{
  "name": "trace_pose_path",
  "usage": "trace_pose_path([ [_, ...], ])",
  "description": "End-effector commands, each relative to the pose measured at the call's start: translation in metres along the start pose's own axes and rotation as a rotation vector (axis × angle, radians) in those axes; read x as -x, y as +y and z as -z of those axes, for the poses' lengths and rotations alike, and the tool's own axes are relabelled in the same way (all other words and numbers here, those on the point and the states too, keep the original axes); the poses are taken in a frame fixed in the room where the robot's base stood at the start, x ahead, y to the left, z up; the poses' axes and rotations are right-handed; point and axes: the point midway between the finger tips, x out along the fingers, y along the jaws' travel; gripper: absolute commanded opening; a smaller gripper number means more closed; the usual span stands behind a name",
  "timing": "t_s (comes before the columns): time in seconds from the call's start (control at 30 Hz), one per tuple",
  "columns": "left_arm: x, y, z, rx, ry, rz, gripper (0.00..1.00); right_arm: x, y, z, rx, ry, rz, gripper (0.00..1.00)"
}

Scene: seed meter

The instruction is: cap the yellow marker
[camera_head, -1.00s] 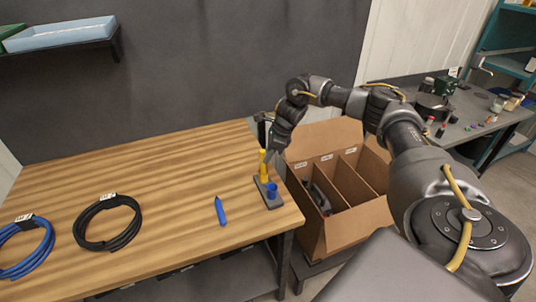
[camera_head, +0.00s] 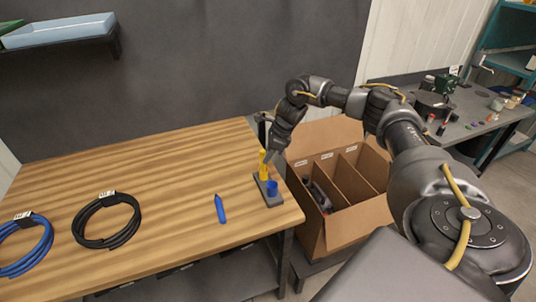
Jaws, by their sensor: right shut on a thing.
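The yellow marker (camera_head: 263,158) stands roughly upright at the back end of a small dark holder (camera_head: 275,204) near the table's right edge. My right gripper (camera_head: 268,158) is shut on it from the right side. Its lower end meets a yellow part in the holder; at this size I cannot tell marker from cap there, nor how deep it sits. A blue cap (camera_head: 272,188) stands in the front of the holder. A blue marker (camera_head: 220,208) lies on the table to the left. My left gripper is not in view.
A black cable coil (camera_head: 106,240) and a blue cable coil (camera_head: 28,267) lie on the wooden table (camera_head: 150,175). An open divided cardboard box (camera_head: 345,230) stands just right of the table. The table's back and middle are clear.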

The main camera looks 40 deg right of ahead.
Motion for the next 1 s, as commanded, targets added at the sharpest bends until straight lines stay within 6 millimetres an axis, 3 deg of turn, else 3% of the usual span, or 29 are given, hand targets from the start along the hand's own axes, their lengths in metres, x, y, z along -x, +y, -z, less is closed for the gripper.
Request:
trace_pose_path([
  [0.23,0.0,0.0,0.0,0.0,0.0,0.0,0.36,-0.001,0.0,0.001,0.0,0.001,0.0,0.0],
  [0.27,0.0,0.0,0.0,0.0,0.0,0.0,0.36,-0.001,0.0,0.001,0.0,0.001,-0.001,0.22],
  [0.43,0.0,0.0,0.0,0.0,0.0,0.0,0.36,-0.001,0.0,0.001,0.0,0.001,-0.001,0.44],
  [0.77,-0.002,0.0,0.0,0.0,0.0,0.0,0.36,0.002,0.0,0.001,0.0,0.0,0.0,0.45],
  [1.0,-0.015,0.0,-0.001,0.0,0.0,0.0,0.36,0.038,-0.002,0.001,0.001,-0.003,0.004,0.45],
])
